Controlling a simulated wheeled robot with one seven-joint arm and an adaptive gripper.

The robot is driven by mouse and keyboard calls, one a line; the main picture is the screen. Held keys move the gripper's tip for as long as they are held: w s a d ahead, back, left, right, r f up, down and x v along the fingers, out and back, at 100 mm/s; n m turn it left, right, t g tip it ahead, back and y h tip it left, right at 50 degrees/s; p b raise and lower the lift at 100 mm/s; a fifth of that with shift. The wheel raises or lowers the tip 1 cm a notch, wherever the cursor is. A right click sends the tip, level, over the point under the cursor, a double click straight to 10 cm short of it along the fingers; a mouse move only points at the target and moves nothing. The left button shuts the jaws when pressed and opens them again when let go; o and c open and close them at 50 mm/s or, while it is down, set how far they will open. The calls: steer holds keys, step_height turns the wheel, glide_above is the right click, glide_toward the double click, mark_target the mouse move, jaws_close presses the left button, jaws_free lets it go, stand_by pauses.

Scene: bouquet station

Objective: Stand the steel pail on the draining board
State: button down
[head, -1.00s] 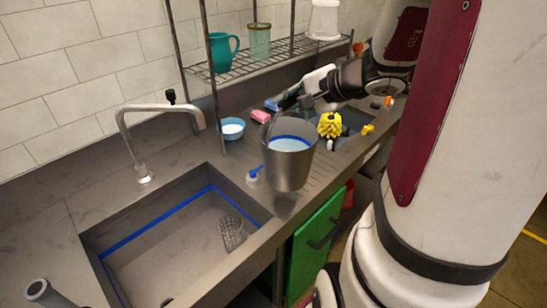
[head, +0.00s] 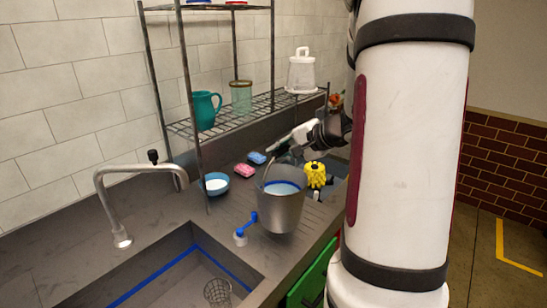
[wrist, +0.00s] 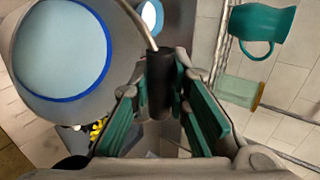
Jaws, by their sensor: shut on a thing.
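The steel pail (head: 280,207) is grey, roughly upright, with pale blue liquid and a blue line inside its rim. It hangs over or rests on the ribbed draining board (head: 318,213) right of the sink; I cannot tell whether its base touches. My gripper (head: 276,148) is above and behind the pail. In the wrist view, my gripper (wrist: 163,100) has its green-padded fingers shut on the black grip of the pail's wire handle. The pail (wrist: 62,50) fills the upper left there.
A yellow spiky thing (head: 316,174) is close at right. A blue bowl (head: 215,184), pink sponge (head: 244,171) and blue sponge (head: 257,158) lie behind. The sink (head: 180,270) and a wire rack (head: 250,107) flank the area.

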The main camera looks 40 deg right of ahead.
steer(key=w+d+f+p, duration=0.1)
steer(key=w+d+f, duration=0.2)
steer(key=w+d, duration=0.1)
steer(key=shift+f+p, duration=0.35)
steer(key=shift+f, duration=0.05)
stand_by(0.4)
steer(key=shift+f, duration=0.15)
steer(key=c, duration=1.5)
jaws_free()
steer(key=shift+s+f, duration=0.1)
steer(key=shift+c, duration=0.2)
